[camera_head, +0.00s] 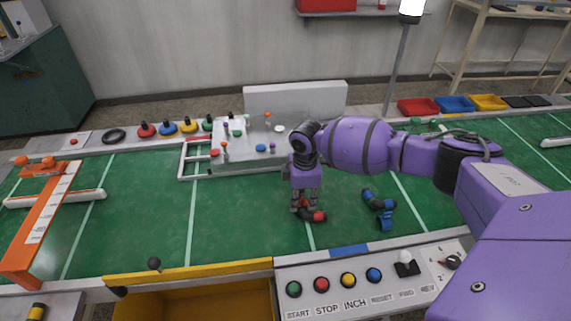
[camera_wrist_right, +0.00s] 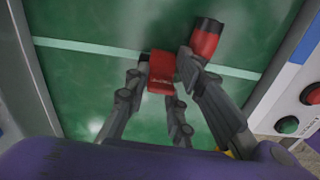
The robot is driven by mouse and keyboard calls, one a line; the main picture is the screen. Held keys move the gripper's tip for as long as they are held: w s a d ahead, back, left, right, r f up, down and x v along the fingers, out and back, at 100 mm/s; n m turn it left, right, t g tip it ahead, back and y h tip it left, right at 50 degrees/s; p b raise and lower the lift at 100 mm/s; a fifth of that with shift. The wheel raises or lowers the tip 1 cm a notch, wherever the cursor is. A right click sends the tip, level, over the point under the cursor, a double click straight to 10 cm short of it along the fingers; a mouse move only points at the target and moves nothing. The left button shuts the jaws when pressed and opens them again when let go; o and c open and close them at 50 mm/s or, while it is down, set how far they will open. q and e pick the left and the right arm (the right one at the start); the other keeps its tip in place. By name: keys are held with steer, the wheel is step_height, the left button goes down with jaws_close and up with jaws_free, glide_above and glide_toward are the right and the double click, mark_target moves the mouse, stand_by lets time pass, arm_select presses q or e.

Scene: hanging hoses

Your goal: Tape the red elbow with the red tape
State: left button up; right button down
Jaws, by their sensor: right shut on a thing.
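The red elbow (camera_head: 318,216) is at the middle of the green table, under my right gripper (camera_head: 306,200). In the right wrist view, the right gripper (camera_wrist_right: 165,76) is shut with its fingers on either side of a red section (camera_wrist_right: 161,73) of the elbow. The elbow's other red end, with a dark tip (camera_wrist_right: 207,38), sticks out beyond the finger on the right. The elbow's middle is partly hidden by that finger. A red round thing with a black knob (camera_head: 147,131) stands at the table's back edge; I cannot tell if it is the red tape. My left gripper is not in view.
A blue elbow (camera_head: 379,208) lies just right of the gripper. A grey fixture (camera_head: 245,151) stands behind it, a button panel (camera_head: 340,287) in front. Colored trays (camera_head: 455,105) are at the back right. An orange frame (camera_head: 35,220) is at left; green table between is clear.

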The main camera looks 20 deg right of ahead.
steer(key=shift+s+a+f, duration=0.1)
steer(key=shift+s+f, duration=0.25)
steer(key=shift+f, duration=0.25)
steer(key=shift+s+a+f, duration=0.1)
steer(key=shift+s+f, duration=0.2)
steer(key=shift+f, duration=0.25)
steer(key=c, duration=1.5)
jaws_free()
steer(key=shift+o, duration=0.6)
steer(key=shift+w+d+f, duration=0.1)
steer(key=shift+w+f, duration=0.05)
steer(key=shift+w, duration=0.15)
steer(key=shift+r, duration=0.35)
steer(key=shift+w+d+r, duration=0.1)
steer(key=shift+r, duration=0.1)
step_height(320, 180, up, 12)
steer(key=shift+f, duration=0.1)
